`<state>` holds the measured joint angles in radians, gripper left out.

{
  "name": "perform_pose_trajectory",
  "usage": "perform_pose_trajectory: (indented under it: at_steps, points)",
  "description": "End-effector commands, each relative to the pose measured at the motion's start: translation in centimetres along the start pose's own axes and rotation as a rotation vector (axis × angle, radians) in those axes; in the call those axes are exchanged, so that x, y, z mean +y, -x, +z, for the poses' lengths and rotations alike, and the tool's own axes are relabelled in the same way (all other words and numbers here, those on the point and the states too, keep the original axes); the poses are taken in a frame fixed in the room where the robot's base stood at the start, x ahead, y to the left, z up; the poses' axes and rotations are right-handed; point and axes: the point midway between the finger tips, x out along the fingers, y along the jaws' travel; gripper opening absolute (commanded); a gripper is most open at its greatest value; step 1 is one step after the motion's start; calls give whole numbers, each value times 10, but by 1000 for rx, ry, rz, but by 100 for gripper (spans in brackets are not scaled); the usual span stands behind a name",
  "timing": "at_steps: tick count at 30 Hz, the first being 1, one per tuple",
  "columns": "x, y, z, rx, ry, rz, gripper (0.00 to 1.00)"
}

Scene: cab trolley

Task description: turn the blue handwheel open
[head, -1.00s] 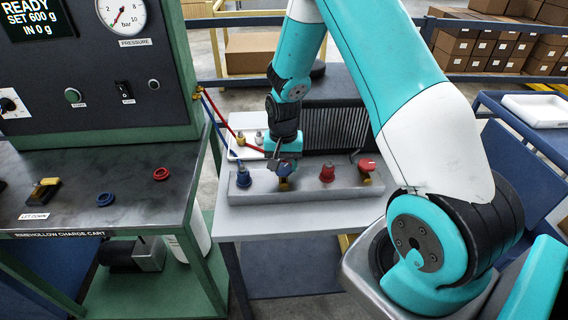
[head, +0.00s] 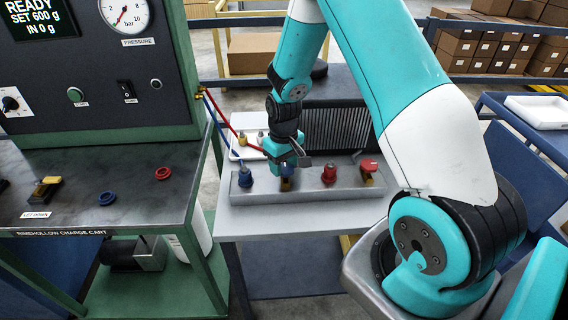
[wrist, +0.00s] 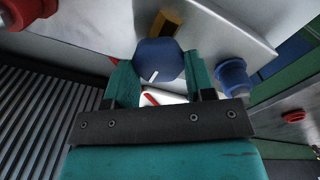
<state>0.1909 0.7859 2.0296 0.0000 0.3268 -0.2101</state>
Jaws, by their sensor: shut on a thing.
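The blue handwheel (wrist: 160,58) sits between my two teal fingers in the wrist view and bears a white mark on its rim. My gripper (wrist: 162,80) is shut on it, with a finger on each side. In the head view my gripper (head: 288,163) is at the metal manifold block (head: 310,190), and the handwheel (head: 287,170) shows only partly below it. A brass part (wrist: 166,24) shows beside the handwheel in the wrist view. A red pointer mark (wrist: 151,98) on white shows just below the handwheel there.
A black ribbed unit (head: 338,125) is behind. The green charge cart (head: 100,175) stands left, with loose caps on top.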

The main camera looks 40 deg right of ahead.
Motion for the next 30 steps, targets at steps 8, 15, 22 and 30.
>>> perform_pose_trajectory:
  at_steps: [8,15,22,30]
  points:
    - [0,1,0,2,32,0,26]
    - [0,1,-1,2,33,0,26]
    - [0,0,0,2,32,0,75]
    - [0,2,-1,2,31,0,75]
